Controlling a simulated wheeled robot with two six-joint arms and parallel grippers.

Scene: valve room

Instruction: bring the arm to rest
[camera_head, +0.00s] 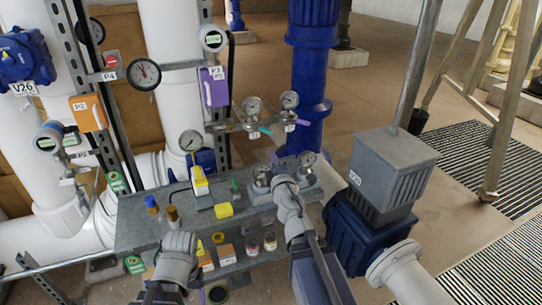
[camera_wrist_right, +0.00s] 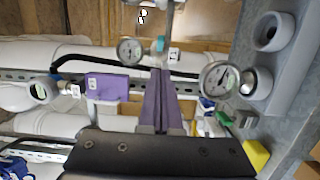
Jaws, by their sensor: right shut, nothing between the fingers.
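My right arm comes in at the bottom middle of the head view, its pale grey links over the right end of the bench. My left arm shows at the bottom left of the head view, over the front of the bench. Its jaws cannot be made out.
A grey-topped valve actuator (camera_head: 390,165) stands on the right.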

